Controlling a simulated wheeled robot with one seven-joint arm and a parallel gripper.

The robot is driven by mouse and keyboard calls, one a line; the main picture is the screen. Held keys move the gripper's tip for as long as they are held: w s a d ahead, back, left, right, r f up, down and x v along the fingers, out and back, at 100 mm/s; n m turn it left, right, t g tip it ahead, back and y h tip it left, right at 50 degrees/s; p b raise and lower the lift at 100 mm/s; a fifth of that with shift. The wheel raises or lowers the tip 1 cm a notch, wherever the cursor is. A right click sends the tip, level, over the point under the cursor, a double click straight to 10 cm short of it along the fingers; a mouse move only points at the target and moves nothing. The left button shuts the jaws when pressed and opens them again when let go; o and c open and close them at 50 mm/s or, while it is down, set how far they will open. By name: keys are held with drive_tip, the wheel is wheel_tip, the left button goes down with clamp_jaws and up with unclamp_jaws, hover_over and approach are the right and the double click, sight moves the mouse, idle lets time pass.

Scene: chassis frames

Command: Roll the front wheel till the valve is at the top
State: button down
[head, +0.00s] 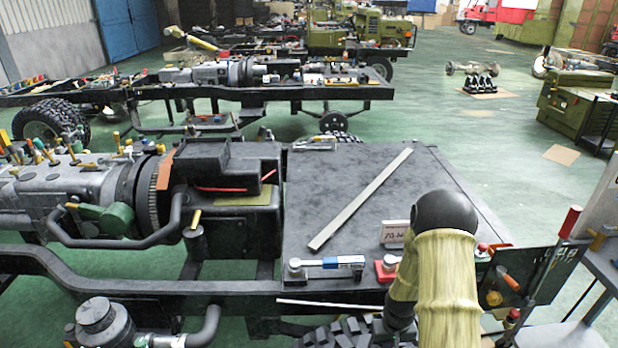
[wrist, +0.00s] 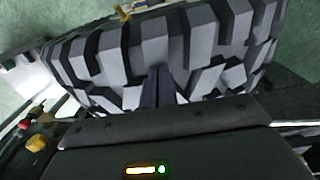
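The front wheel's black, chunky tyre (head: 342,334) shows at the bottom edge of the head view, below the chassis rail and left of my arm. In the wrist view its tread (wrist: 95,60) fills most of the upper picture. My gripper (wrist: 158,72) shows there as two dark fingers close together, with their tips at the tread; I cannot tell whether they touch it. Nothing shows between them. A small brass-coloured piece (wrist: 124,11) stands at the tyre's far edge; it may be the valve. My arm hides the gripper in the head view.
A flat dark deck (head: 350,200) carries a long metal strip (head: 360,200), a blue-handled tool (head: 330,264) and a small sign (head: 394,233). A red-handled lever (head: 568,222) rises to the right of my arm. The green floor (head: 480,145) is open farther back.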

sight(375, 346)
drive_tip(key=shift+s+a+f, duration=0.15)
drive_tip(key=shift+a+f, duration=0.1)
drive_tip(key=shift+a, duration=0.4)
drive_tip(key=shift+s+a, duration=0.1)
drive_tip(key=shift+a, duration=0.1)
drive_tip(key=shift+a+f, duration=0.15)
drive_tip(key=shift+a, duration=1)
idle(0.3)
drive_tip(key=shift+r+p, duration=0.35)
drive_tip(key=shift+r, duration=0.35)
wheel_tip(375, 346, up, 7)
drive_tip(key=p, duration=0.5)
drive_tip(key=shift+w, duration=0.2)
